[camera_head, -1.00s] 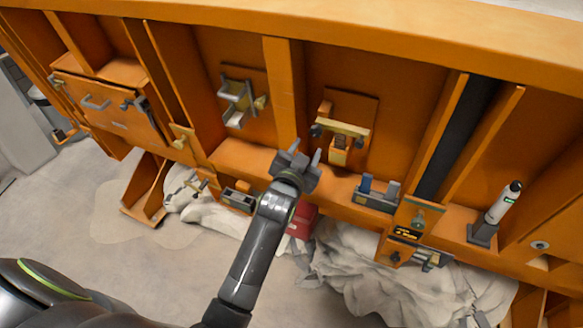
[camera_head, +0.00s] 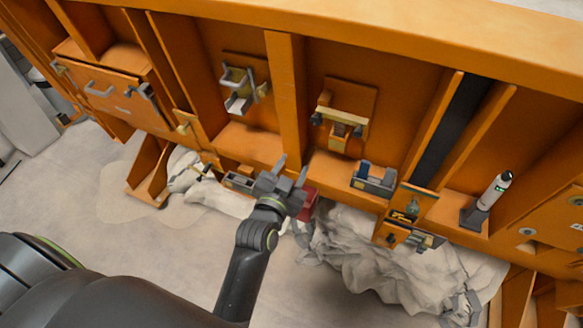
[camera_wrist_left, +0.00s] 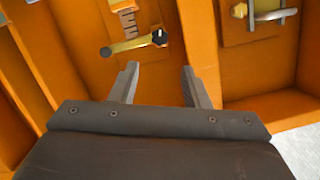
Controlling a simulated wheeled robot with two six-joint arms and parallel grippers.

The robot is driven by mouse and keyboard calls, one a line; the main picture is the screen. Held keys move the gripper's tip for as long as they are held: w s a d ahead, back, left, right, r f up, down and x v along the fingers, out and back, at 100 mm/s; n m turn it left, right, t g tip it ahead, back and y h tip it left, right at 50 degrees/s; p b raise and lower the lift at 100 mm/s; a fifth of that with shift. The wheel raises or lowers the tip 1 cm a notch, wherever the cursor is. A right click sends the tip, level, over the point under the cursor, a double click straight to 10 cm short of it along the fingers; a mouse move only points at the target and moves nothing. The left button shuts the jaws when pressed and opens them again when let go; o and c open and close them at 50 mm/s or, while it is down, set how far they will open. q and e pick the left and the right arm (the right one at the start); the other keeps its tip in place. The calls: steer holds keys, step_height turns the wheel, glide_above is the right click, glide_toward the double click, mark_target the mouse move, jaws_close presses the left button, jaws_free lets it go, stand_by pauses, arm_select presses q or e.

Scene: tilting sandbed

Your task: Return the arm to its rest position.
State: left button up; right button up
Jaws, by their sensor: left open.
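My left gripper (camera_head: 290,174) is open and empty, in front of the lower ledge of the orange sandbed frame (camera_head: 285,100). Its arm comes up from the bottom of the head view, bent at the wrist. In the left wrist view the two fingers (camera_wrist_left: 160,85) stand apart with nothing between them. Beyond them are the orange panel, a bracket with a brass-coloured bar (camera_wrist_left: 135,44) and a metal handle (camera_wrist_left: 272,15). My right gripper does not show.
A dark red box (camera_head: 306,204) sits just behind the gripper. Crumpled pale sheeting (camera_head: 370,255) lies below the frame. A small grey bin (camera_head: 374,179) and a white bottle-like tool (camera_head: 490,198) in a dark holder stand on the ledge. The floor at left (camera_head: 70,190) is clear.

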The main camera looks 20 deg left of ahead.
arm_select(q)
steer(key=shift+f, duration=0.1)
steer(key=s+a+f+g+b, duration=0.1)
steer(key=s+f+g+b, duration=0.25)
steer(key=f, duration=0.95)
steer(key=s+f+n+g+b, duration=0.15)
steer(key=s+f, duration=0.25)
steer(key=f, duration=1)
steer(key=s+a+f+g+b, duration=0.1)
steer(key=s+f+g+b, duration=0.25)
steer(key=f, duration=0.95)
steer(key=s+a+f+n+g+b, duration=0.1)
steer(key=s+a+f+g+b, duration=0.2)
steer(key=s+f, duration=0.9)
steer(key=s+a+f+n+g+b, duration=0.1)
steer(key=s+a+f+g+b, duration=0.2)
steer(key=s+f, duration=1)
steer(key=s+a+g, duration=0.2)
steer(key=s+a, duration=0.1)
steer(key=s, duration=0.5)
steer(key=shift+s, duration=0.15)
steer(key=shift+n, duration=0.25)
